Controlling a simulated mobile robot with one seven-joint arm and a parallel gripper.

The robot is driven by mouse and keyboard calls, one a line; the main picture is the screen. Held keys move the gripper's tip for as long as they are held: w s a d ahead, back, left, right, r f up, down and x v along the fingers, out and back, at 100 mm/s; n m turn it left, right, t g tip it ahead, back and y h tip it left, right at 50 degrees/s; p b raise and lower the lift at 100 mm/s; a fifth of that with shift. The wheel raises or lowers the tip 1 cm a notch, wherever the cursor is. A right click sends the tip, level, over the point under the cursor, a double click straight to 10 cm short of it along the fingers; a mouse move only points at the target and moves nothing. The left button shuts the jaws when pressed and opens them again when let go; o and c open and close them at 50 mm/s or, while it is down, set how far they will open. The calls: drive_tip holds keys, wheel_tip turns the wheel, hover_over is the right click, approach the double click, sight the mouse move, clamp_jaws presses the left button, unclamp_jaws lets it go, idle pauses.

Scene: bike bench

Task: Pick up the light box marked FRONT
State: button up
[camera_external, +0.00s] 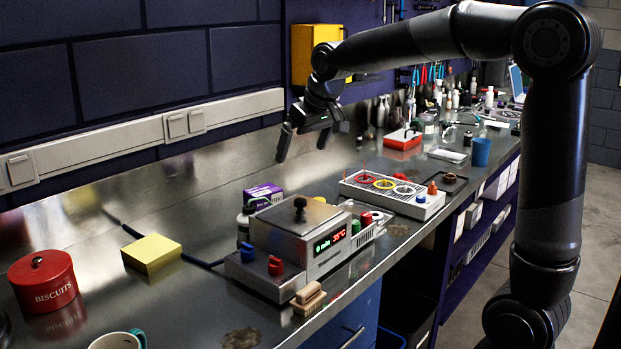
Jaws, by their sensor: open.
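No marking that reads FRONT is legible from here. A small purple carton (263,191) with pale print stands on the metal bench behind the silver heated unit; it may be the light box, but I cannot tell. Its lower part is partly hidden by a dark bottle and the unit. My gripper (301,150) is open and empty, with its fingers pointing down. It hangs in the air above the bench near the back wall, up and to the right of the carton in the picture, and apart from it.
The silver unit (285,256) with a lit display stands in front of the carton. A dark bottle (244,222) is close beside it. A white tray with coloured rings (387,193) lies to the right.

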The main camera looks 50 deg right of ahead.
drive_tip(key=w+d+f, duration=0.3)
drive_tip(key=w+f, duration=0.1)
drive_tip(key=w, duration=0.5)
drive_tip(key=m, duration=0.1)
approach(263, 190)
drive_tip(key=x, duration=1)
drive_tip(key=shift+f, duration=0.2)
drive_tip(key=shift+c, duration=0.6)
drive_tip(key=c, duration=0.7)
drive_tip(key=shift+c, duration=0.5)
drive_tip(key=shift+r, duration=0.2)
